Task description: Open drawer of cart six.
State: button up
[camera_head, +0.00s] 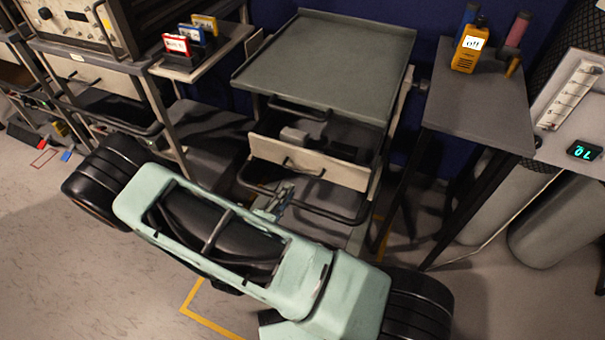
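A cart with a flat grey top (325,65) stands in the middle of the view. Its drawer has a pale front (335,171) with a dark bar handle (303,168). The drawer is pulled out part way, and grey items (295,133) show inside it. No number is readable on the cart. My gripper (281,193) is just below and in front of the drawer front, slightly left of the handle. It is small and partly hidden by my arm, so its finger opening and any contact with the handle are unclear.
A side table (480,110) with a yellow meter (470,48) stands to the right, near grey cylinders (545,215). A shelf unit (110,80) with instruments is at left. A lower dark rail (320,210) crosses the cart's front. Open floor (45,250) lies at lower left.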

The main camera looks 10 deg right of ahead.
aim_at(301, 172)
jog(key=b+x, duration=0.2)
jog(key=x, duration=0.8)
jog(key=shift+w+d, duration=0.15)
grip_shut()
jog(key=f+p+v, duration=0.2)
jog(key=f+v, duration=0.1)
jog(key=v, duration=1.6)
jog(key=shift+s+a+f+p, duration=0.2)
jog(key=shift+f+p, duration=0.1)
grip_release()
